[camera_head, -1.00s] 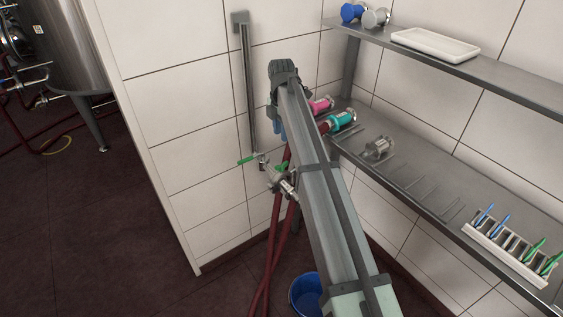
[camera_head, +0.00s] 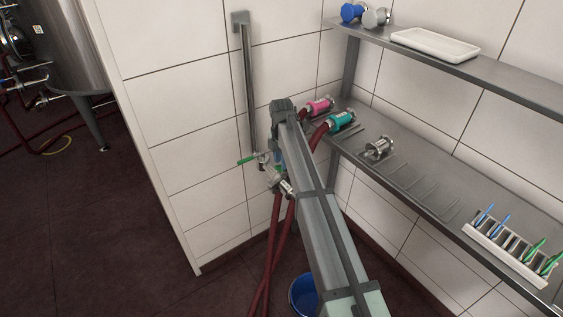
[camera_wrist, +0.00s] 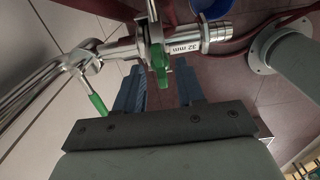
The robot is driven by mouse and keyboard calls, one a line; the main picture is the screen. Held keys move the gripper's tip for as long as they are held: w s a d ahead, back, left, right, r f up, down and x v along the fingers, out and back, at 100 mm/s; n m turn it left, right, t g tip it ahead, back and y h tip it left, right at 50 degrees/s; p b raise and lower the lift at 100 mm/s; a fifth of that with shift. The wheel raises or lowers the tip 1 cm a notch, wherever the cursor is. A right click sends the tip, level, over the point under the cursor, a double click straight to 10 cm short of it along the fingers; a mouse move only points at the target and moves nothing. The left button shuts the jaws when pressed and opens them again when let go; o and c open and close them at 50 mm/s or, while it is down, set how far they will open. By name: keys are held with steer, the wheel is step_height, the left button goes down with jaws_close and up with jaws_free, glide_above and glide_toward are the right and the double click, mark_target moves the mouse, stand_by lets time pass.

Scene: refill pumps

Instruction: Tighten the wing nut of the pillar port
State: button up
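The pillar port (camera_head: 262,158) is at the lower end of the steel pillar (camera_head: 247,90) on the tiled wall, with a green-handled valve (camera_head: 246,160). In the wrist view the green valve handle (camera_wrist: 97,103) hangs at left. A metal clamp joins the port pipe to a hose fitting marked 32 mm (camera_wrist: 185,47). The clamp's green wing nut (camera_wrist: 160,66) points toward my gripper (camera_wrist: 159,85). My gripper's two blue-grey fingers are apart, one on each side below the wing nut, with a gap between. Whether they touch it, I cannot tell. In the head view my arm mostly hides the gripper.
Red hoses (camera_head: 274,240) hang below the port, near a blue bucket (camera_head: 303,295) on the floor. The lower shelf (camera_head: 385,185) at right holds pink (camera_head: 319,106), teal (camera_head: 342,121) and metal (camera_head: 379,148) fittings and a brush rack (camera_head: 505,257).

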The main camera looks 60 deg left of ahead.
steer(key=shift+f, duration=0.6)
jaws_close()
